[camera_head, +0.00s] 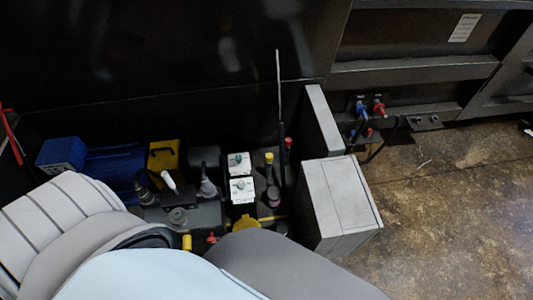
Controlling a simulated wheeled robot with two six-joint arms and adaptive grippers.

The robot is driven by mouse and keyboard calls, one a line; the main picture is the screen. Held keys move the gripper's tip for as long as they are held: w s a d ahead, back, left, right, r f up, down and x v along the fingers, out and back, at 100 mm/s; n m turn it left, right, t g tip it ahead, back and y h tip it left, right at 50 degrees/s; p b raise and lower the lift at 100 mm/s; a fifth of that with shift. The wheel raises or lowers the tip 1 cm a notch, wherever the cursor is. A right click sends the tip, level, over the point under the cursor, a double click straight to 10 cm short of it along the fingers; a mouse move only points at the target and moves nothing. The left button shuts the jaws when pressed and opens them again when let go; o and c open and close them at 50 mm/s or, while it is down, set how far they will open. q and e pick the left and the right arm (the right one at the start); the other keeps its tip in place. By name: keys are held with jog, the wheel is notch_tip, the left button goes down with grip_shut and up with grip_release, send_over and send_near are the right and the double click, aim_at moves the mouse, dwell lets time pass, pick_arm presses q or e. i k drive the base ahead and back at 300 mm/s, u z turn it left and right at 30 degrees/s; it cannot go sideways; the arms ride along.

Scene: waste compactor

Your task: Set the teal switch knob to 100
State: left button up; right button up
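A small teal knob (238,157) sits on top of a white-faced switch box, near the middle of the machinery. Its pointer and scale are too small to read. A second white box with a pale grey knob (240,184) stands just in front of it. Large white and grey rounded parts of my own arm fill the lower left and bottom of the view. Neither of my grippers can be seen, so their distance from the knob does not show.
A blue motor (115,168) and a yellow block (163,156) lie left of the switches. A grey cabinet (340,205) stands to the right, with a thin upright rod (279,90) behind. Blue and red hose fittings (370,108) are on the back frame. Floor (450,210) at right is clear.

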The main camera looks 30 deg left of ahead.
aim_at(238, 158)
jog(key=z, duration=0.55)
jog(key=k, duration=0.85)
jog(key=u, duration=1.35)
